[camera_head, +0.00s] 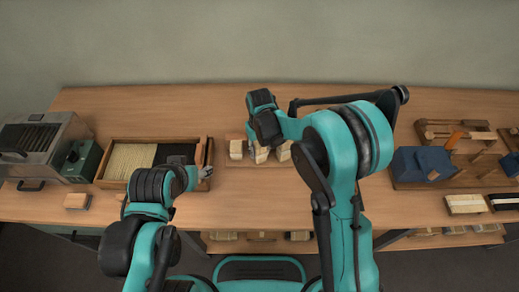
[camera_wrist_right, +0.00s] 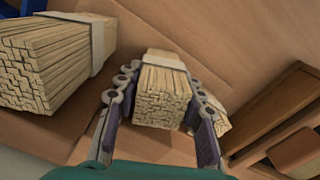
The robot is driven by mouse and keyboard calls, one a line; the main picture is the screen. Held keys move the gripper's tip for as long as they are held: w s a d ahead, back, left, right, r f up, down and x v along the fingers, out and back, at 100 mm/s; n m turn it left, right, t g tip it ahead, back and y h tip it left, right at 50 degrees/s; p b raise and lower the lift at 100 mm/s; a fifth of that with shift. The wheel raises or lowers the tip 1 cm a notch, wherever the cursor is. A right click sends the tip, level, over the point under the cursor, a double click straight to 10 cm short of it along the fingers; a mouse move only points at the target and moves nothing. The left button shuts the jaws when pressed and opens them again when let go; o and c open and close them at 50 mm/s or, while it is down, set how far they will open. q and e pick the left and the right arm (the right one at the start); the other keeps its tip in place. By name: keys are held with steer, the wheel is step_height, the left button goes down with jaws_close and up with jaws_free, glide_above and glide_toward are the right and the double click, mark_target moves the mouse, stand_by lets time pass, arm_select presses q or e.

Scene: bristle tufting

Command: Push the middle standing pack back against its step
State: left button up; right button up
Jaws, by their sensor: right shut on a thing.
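Three wrapped packs of pale sticks stand on a wooden base (camera_head: 232,163) in the head view. The left pack (camera_head: 236,149) and right pack (camera_head: 284,151) show beside my right gripper, which covers much of the middle pack (camera_head: 261,156). In the right wrist view, my right gripper (camera_wrist_right: 160,95) has its fingers on both sides of the middle pack (camera_wrist_right: 162,98), shut on it. A neighbouring pack (camera_wrist_right: 50,62) is large at left, and another (camera_wrist_right: 216,112) shows partly behind a finger. The step is hard to make out. My left gripper (camera_head: 205,172) is by the tray's right end; its jaws are unclear.
A wooden tray (camera_head: 103,182) with pale and black bristles lies left of the packs. A grey metal box (camera_head: 38,140) and a green box (camera_head: 82,160) stand farther left. Blue blocks (camera_head: 420,163) and wooden racks are at right. The table behind the packs is clear.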

steer(key=shift+w, duration=0.15)
arm_select(q)
steer(key=shift+w+a+f, duration=0.1)
steer(key=shift+w, duration=0.25)
arm_select(e)
steer(key=shift+w+r, duration=0.1)
steer(key=shift+w, duration=0.6)
steer(key=o, duration=1.3)
steer(key=shift+c, duration=0.2)
arm_select(q)
steer(key=shift+a, duration=0.1)
arm_select(e)
steer(key=shift+w, duration=0.1)
